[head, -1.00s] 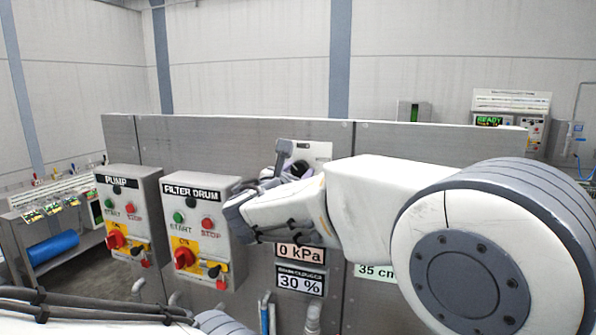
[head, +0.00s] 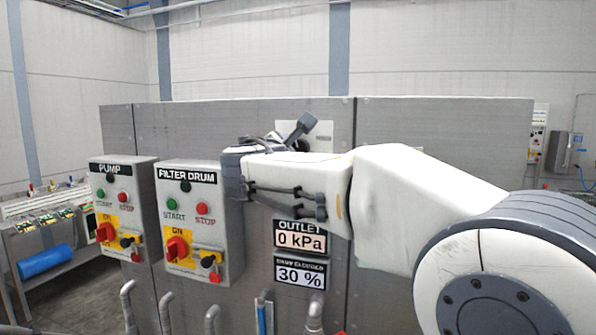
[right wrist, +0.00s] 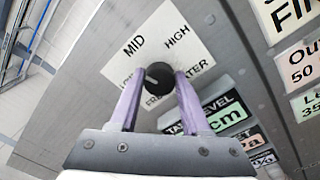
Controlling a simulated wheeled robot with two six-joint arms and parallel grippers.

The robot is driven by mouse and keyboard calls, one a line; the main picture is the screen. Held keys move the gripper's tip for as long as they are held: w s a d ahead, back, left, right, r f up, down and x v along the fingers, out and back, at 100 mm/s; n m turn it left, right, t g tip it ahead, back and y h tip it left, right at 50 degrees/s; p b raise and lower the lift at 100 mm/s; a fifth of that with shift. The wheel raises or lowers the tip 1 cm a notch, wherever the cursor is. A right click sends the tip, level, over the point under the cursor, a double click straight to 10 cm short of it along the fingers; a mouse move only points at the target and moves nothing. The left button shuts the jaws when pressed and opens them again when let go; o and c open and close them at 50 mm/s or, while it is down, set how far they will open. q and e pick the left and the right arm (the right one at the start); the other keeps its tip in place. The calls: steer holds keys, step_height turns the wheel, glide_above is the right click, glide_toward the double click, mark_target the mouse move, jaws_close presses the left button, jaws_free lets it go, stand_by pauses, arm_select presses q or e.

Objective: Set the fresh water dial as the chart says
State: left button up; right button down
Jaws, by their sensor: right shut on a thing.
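The fresh water dial is a round black knob (right wrist: 158,78) with a pale mark, on a white plate (right wrist: 174,38) lettered MID and HIGH; a third word at lower left is partly covered. My right gripper (right wrist: 160,82) is shut on the knob, one purple finger on each side. I cannot tell exactly where the mark points. In the head view the wrist hides the knob, and only part of the white plate (head: 322,130) shows. Cards at the upper right of the right wrist view, one reading "Out 50" (right wrist: 303,66), are cut off. My left gripper is out of view.
The PUMP box (head: 118,205) and FILTER DRUM box (head: 190,220) stand left of my right wrist on the grey panel (head: 440,130). Below the wrist are the OUTLET 0 kPa display (head: 300,238) and a 30 % display (head: 300,274). Pipes rise below the boxes.

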steer(key=shift+f+m+b, duration=0.1)
steer(key=shift+m+b, duration=1.45)
steer(key=shift+m, duration=0.05)
steer(key=shift+c, duration=1.8)
jaws_free()
steer(key=b+v, duration=0.3)
steer(key=v, duration=0.7)
steer(key=shift+s+b, duration=0.3)
steer(key=shift+b, duration=0.05)
